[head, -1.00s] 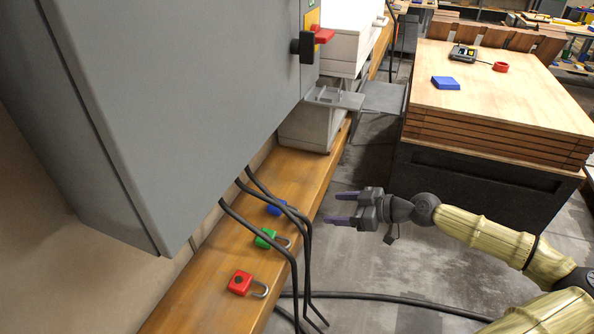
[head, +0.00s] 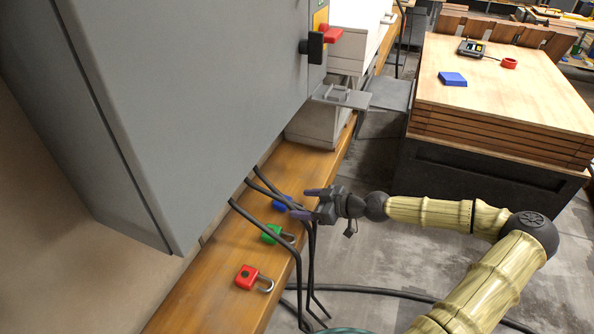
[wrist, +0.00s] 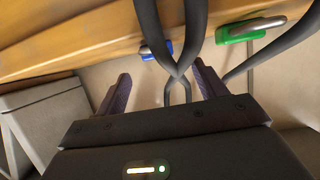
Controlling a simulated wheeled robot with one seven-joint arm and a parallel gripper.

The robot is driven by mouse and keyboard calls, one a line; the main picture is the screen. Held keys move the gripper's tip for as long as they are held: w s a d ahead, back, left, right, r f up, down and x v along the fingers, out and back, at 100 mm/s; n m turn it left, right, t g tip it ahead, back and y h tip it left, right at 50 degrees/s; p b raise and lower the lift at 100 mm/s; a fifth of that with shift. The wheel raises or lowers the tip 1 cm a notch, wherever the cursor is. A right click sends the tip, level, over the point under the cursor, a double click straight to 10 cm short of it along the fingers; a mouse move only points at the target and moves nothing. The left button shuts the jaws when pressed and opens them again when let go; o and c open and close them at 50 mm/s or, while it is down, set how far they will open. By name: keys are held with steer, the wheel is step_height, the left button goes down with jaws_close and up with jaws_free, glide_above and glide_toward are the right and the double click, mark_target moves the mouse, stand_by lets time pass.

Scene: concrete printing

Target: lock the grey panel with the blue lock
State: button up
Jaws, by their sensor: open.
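The grey panel (head: 200,90) is a large cabinet on the wall at the left of the head view, with a red and black handle (head: 318,42) on its right side. The blue lock (head: 283,203) lies on the wooden ledge below, partly hidden behind black cables. It also shows in the wrist view (wrist: 150,50), partly behind a cable. My gripper (head: 297,203) is open and empty, its purple fingers pointing left toward the blue lock. In the wrist view, cables cross in front of and between the fingers (wrist: 163,92).
A green lock (head: 271,234) and a red lock (head: 246,277) lie nearer on the ledge (head: 190,300). Black cables (head: 300,250) hang from the panel over the ledge edge. A wooden table (head: 500,95) at the right holds a blue block (head: 452,79).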

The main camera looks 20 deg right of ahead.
mark_target(284, 200)
steer(key=shift+w+a+f, duration=0.2)
steer(key=shift+w+a, duration=0.05)
steer(key=shift+a, duration=0.05)
steer(key=x, duration=0.1)
steer(key=p+x, duration=0.1)
steer(key=x, duration=0.1)
steer(key=p+x, duration=0.1)
steer(key=shift+w+a+r, duration=0.15)
steer(key=shift+w+a, duration=0.15)
steer(key=shift+w, duration=0.1)
steer(key=shift+w+a+f, duration=0.15)
steer(key=shift+w+f, duration=0.05)
steer(key=shift+f, duration=0.05)
steer(key=c, duration=1.2)
steer(key=shift+r, duration=0.1)
